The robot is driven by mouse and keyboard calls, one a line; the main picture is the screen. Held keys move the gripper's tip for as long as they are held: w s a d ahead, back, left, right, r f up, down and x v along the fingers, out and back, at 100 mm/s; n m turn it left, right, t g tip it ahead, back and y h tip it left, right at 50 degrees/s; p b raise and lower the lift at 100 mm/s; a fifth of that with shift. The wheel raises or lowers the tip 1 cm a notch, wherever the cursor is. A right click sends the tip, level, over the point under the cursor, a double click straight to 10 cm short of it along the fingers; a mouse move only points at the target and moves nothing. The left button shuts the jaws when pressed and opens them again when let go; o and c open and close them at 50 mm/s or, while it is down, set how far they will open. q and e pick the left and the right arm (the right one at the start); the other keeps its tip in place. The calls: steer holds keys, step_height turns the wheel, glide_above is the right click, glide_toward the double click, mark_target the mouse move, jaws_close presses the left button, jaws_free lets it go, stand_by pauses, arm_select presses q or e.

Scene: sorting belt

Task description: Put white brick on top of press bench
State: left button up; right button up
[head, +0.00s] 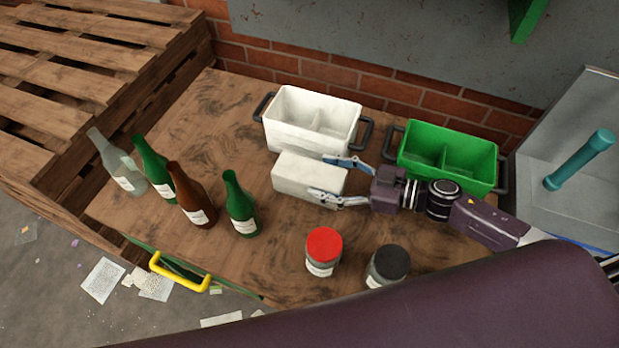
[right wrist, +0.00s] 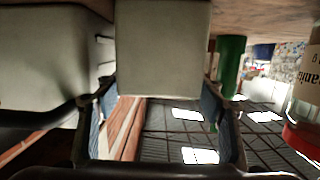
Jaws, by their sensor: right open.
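The white brick (head: 308,178) lies on the wooden table, just in front of the white two-part bin. My right gripper (head: 334,180) is open, with its two fingers along either side of the brick's right end. In the right wrist view the brick (right wrist: 163,48) stands between the open fingers (right wrist: 163,100); contact cannot be told. A grey metal surface with a teal upright handle (head: 580,159), perhaps the press bench, is at the right edge, partly cut off. My left gripper is not in view.
A white bin (head: 287,127) and a green bin (head: 425,172) stand behind the brick. Several bottles (head: 195,195) stand on the left. A red-lidded jar (head: 323,250) and a black-lidded jar (head: 387,265) stand in front. The back-left tabletop is clear.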

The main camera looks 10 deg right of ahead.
mark_target(310, 171)
steer(key=p+x, duration=0.1)
steer(key=x, duration=0.3)
steer(key=shift+w+a, duration=0.15)
steer(key=shift+w, duration=0.05)
steer(key=c, duration=1)
steer(key=shift+c, duration=1.4)
steer(key=shift+r, duration=0.1)
